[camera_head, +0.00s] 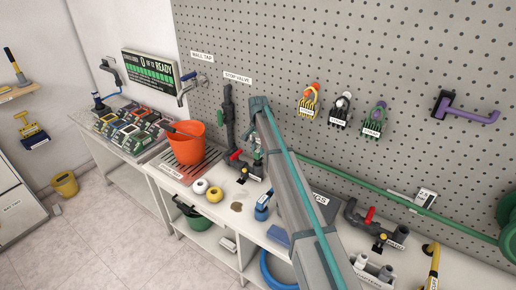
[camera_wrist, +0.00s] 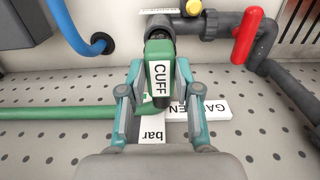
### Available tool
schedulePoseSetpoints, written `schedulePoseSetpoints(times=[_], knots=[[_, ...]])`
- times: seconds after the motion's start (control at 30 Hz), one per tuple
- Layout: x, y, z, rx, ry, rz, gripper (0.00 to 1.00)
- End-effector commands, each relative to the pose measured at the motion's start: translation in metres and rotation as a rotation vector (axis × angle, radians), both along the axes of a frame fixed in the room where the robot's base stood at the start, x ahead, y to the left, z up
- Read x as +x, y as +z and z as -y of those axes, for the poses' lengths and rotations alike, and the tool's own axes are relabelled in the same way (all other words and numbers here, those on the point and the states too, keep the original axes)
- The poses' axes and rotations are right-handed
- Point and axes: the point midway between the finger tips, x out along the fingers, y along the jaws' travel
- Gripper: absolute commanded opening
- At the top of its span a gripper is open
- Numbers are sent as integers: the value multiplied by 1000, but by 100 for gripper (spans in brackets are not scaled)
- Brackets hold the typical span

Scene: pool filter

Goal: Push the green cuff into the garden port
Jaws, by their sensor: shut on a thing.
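The green cuff (camera_wrist: 181,52), with a white CUFF label, sits between the fingers of my gripper (camera_wrist: 160,78) in the wrist view. The gripper is shut on it. The cuff's far end lies in line with the open end of a dark grey pipe (camera_wrist: 158,24). They look touching or overlapping, but I cannot tell how deep the cuff sits. A partly covered white label, apparently GARDEN (camera_wrist: 210,108), is behind the gripper. In the head view my gripper (camera_head: 257,148) is at the grey pipework by the pegboard, and my arm hides most of the cuff.
A red lever (camera_wrist: 247,35) and a yellow knob (camera_wrist: 208,14) are on the pipework beside the port. A green hose (camera_head: 400,200) runs along the pegboard. An orange bucket (camera_head: 190,148) and white and yellow rolls (camera_head: 207,190) stand on the bench to the left.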

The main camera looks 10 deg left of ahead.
Motion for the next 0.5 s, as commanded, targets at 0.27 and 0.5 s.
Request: schedulePoseSetpoints(times=[0.27, 0.5], knots=[[0, -6, 0, 0, 0, 0, 0], [0, -11, 0, 0, 0, 0, 0]])
